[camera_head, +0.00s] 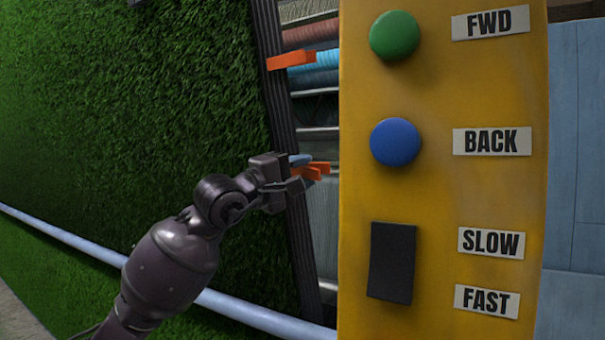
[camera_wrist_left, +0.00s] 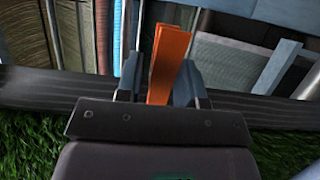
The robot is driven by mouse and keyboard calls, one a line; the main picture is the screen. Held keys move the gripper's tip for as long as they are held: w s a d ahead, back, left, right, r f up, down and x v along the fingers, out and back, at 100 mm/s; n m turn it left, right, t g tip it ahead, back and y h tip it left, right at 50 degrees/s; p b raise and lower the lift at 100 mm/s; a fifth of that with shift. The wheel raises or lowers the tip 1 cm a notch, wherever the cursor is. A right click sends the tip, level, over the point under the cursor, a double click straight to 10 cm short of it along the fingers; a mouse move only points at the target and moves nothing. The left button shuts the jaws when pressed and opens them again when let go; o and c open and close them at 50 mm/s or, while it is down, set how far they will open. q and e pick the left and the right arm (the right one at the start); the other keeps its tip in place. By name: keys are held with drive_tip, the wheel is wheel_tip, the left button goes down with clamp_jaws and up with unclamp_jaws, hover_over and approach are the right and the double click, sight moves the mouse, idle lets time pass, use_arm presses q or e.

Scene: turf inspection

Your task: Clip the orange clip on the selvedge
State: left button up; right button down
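My left gripper (camera_head: 300,174) is in front of the dark selvedge (camera_head: 282,110) along the turf's right edge. It is shut on an orange clip (camera_head: 318,168), whose end sticks out to the right past the fingers. In the left wrist view the orange clip (camera_wrist_left: 169,58) stands between the two fingers of the left gripper (camera_wrist_left: 160,88). The selvedge (camera_wrist_left: 40,88) runs across behind the gripper there. I cannot tell whether the clip touches the selvedge. Another orange clip (camera_head: 291,60) sits across the selvedge higher up. My right gripper is not in view.
A yellow control panel (camera_head: 440,190) stands close on the right, with a green button (camera_head: 394,35), a blue button (camera_head: 394,142) and a black rocker switch (camera_head: 391,262). Green turf (camera_head: 120,110) fills the left. A pale bar (camera_head: 70,238) crosses low. Rolled fabrics (camera_head: 315,75) lie behind the selvedge.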

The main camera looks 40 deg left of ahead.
use_arm(q)
drive_tip(key=shift+o, duration=1.4)
drive_tip(key=shift+s+f, duration=0.2)
drive_tip(key=shift+s, duration=0.15)
drive_tip(key=p+v, duration=0.1)
drive_tip(key=v, duration=0.9)
